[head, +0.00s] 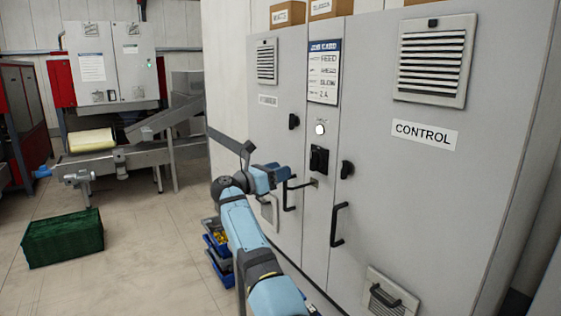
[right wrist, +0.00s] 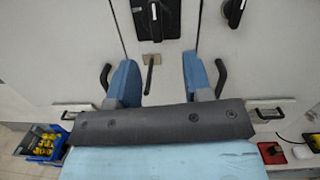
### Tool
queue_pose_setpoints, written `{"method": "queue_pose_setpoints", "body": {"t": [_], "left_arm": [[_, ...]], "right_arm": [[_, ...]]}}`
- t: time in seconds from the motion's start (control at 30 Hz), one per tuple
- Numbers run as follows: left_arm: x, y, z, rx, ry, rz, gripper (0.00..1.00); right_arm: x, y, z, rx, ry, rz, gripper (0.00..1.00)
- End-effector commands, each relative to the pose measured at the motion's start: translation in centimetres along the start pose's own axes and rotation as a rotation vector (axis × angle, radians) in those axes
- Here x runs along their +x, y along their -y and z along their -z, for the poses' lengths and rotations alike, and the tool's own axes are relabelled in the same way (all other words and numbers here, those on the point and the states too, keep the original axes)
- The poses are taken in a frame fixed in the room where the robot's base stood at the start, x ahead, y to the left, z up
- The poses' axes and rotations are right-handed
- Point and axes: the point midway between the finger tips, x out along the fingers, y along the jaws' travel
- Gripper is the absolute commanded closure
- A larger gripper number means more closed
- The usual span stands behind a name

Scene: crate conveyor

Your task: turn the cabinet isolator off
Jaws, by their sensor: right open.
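The grey control cabinet (head: 390,200) stands at the right in the head view. A black rotary switch (head: 319,159) sits on its narrow middle panel, and it shows cut off at the top of the right wrist view (right wrist: 156,18). Just below it a metal plate carries a thin dark lever (right wrist: 150,72) that sticks out towards me. I cannot tell from a label which one is the isolator. My right gripper (head: 284,175) is open in front of the panel. In the right wrist view its blue fingers (right wrist: 159,62) stand either side of the lever, apart from it. My left gripper is not in view.
Black door handles (head: 338,224) and knobs (head: 346,169) stick out near the lever. Blue bins (head: 219,245) stand on the floor by the cabinet. A green crate (head: 63,238) and a conveyor (head: 150,150) are at the left. The floor between is clear.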

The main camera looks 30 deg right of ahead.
Motion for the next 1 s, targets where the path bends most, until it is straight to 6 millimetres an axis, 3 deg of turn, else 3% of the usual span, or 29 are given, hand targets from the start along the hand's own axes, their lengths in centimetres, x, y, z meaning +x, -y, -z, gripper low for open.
{"method": "queue_pose_setpoints", "body": {"t": [0.1, 0.33, 0.8, 1.0], "left_arm": [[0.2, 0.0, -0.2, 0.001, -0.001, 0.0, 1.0], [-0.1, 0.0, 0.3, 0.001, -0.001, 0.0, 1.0], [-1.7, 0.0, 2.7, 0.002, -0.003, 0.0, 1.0], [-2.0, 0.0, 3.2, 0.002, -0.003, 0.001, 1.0]], "right_arm": [[-0.3, -0.3, -1.5, 0.073, -0.084, 0.032, 0.54], [1.0, -0.2, -2.0, 0.096, -0.114, 0.049, 0.54], [10.3, 0.2, -1.1, 0.094, -0.11, 0.048, 0.54], [12.6, 0.2, -0.7, 0.094, -0.11, 0.045, 0.54]]}}
